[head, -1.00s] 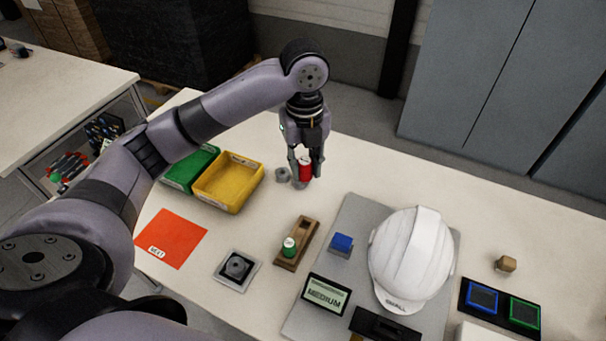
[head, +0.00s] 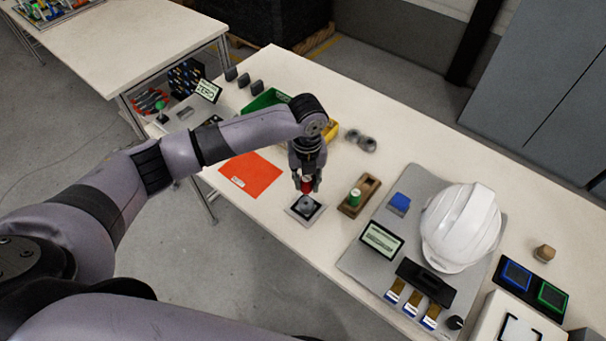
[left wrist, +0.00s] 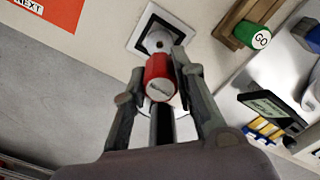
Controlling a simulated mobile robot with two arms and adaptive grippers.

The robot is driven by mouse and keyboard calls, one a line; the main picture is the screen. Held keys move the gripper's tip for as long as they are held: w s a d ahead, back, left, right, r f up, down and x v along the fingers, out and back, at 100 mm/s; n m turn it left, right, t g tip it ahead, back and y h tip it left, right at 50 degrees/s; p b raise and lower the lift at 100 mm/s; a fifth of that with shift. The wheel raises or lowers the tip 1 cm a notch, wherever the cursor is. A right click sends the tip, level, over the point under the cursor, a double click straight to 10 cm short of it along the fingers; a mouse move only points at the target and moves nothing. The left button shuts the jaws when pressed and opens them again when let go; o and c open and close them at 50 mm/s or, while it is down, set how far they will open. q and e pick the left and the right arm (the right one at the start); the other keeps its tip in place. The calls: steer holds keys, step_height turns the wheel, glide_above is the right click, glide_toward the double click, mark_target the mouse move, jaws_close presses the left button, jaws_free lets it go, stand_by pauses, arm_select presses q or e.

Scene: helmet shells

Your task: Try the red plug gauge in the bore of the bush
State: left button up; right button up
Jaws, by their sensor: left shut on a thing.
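My left gripper (head: 306,187) is shut on the red plug gauge (head: 307,183), which is held upright. In the left wrist view the red gauge (left wrist: 160,72) sits between the fingers, its labelled end towards the camera. The grey bush (head: 307,204) sits in a dark, pale-edged square holder (head: 291,210) right below the gauge. In the left wrist view the bush (left wrist: 153,40) shows just beyond the gauge. I cannot tell whether the gauge's lower end touches the bush or is in its bore. My right gripper is out of view.
A wooden block (head: 370,187) with a green plug marked GO (left wrist: 260,39) stands close to the right. Two grey rings (head: 368,144) lie behind. A white helmet (head: 462,228) stands right.

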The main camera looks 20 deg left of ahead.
mark_target(306, 192)
arm_select(q)
steer(key=shift+f+b, duration=1.85)
steer(key=shift+b, duration=0.05)
steer(key=shift+f, duration=0.65)
steer(key=shift+p, duration=0.55)
steer(key=shift+f, duration=0.3)
stand_by(1.3)
steer(key=shift+r+p, duration=0.25)
steer(key=shift+p, duration=0.4)
stand_by(1.2)
steer(key=shift+f, duration=0.2)
stand_by(1.2)
